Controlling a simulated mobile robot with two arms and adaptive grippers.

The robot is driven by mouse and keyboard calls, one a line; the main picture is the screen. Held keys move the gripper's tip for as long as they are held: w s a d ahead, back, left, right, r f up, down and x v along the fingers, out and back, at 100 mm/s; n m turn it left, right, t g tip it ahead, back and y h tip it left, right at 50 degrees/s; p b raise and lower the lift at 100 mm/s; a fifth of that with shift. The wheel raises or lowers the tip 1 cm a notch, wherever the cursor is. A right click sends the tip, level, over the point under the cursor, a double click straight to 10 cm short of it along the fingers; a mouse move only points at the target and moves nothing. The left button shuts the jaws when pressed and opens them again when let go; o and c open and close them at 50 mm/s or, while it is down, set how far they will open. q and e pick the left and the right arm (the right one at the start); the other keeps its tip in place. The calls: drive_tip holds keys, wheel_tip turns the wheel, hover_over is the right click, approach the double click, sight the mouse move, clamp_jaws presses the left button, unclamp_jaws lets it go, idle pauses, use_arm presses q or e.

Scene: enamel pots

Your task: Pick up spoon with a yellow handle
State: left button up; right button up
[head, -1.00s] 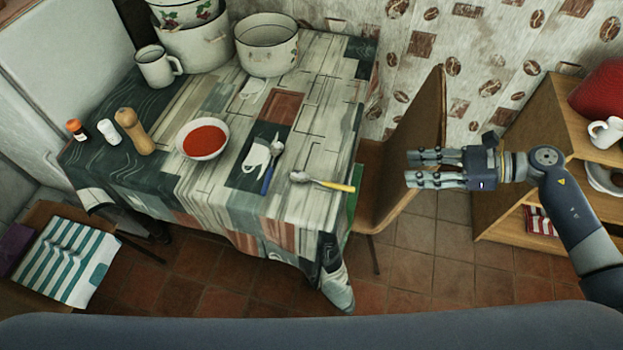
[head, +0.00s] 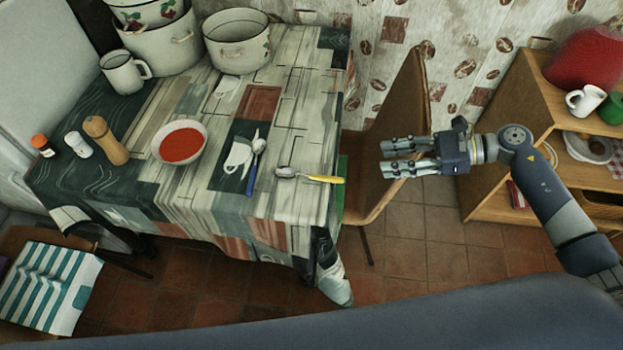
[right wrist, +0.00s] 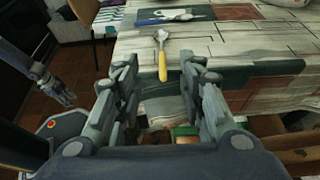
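The spoon with the yellow handle (head: 328,179) lies on the patterned tablecloth, its handle end at the table's right edge. It also shows in the right wrist view (right wrist: 162,62), bowl pointing away and handle toward the gripper. My right gripper (head: 383,158) is open and empty, to the right of the handle and apart from it. In the right wrist view its two fingers (right wrist: 158,75) stand apart, with the handle beyond the gap between them. My left gripper (right wrist: 60,90) shows at the left of the right wrist view; its opening is unclear.
A blue-handled spoon (head: 252,176) lies to the left of the yellow one. A bowl of red soup (head: 181,143), enamel pots (head: 238,50) and a mug (head: 122,72) stand further off. A brown chair (head: 402,125) stands close by the table's right side, behind my right gripper.

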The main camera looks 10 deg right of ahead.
drive_tip(key=b, duration=0.6)
approach(336, 178)
drive_tip(key=p+x, duration=0.3)
drive_tip(key=x, duration=0.4)
drive_tip(key=shift+a+f, duration=0.15)
drive_tip(key=shift+a, duration=0.1)
clamp_jaws()
